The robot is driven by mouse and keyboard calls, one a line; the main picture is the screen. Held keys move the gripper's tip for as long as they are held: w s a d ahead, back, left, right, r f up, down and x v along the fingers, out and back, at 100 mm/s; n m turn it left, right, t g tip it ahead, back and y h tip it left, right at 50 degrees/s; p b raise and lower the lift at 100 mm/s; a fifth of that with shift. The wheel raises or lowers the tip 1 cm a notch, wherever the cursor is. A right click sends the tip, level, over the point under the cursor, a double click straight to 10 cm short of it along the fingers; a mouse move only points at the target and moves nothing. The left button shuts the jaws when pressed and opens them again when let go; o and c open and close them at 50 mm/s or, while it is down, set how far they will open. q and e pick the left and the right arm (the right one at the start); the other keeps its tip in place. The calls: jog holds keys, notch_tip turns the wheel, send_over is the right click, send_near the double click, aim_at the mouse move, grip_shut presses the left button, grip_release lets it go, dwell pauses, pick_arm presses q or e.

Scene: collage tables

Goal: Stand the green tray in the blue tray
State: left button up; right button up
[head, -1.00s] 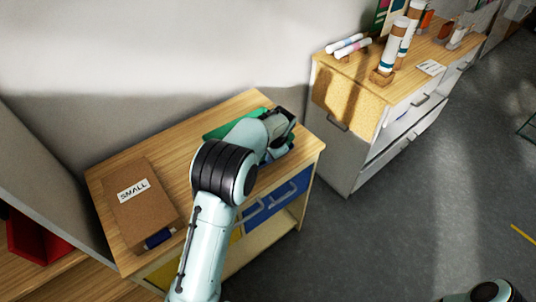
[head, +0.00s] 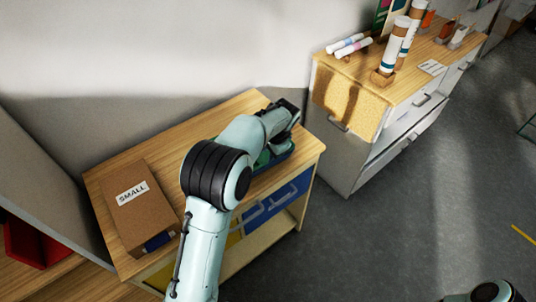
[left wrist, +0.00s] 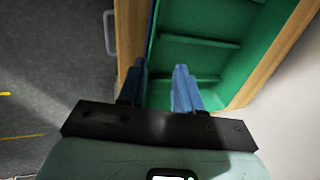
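The blue tray (head: 284,156) is on the small wooden table, mostly hidden behind my left arm and gripper. The green tray (head: 263,158) shows as a small patch within the blue tray's outline. In the left wrist view the green tray (left wrist: 203,28) fills the top middle, with ridges across its inside and a thin blue edge along its left side. I cannot tell whether it rests fully on the blue tray's bottom. My left gripper (left wrist: 161,64) has its two blue fingers apart, over the green tray's left edge. My right gripper is out of view.
A brown box marked SMALL (head: 138,207) sits on the left of the table (head: 165,150). A cabinet (head: 375,120) with tubes and cork on it stands to the right, across a gap. The table's back middle is bare.

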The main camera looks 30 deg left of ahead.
pick_arm(q)
jog(key=v, duration=0.8)
jog(key=shift+s, duration=0.1)
dwell(0.6)
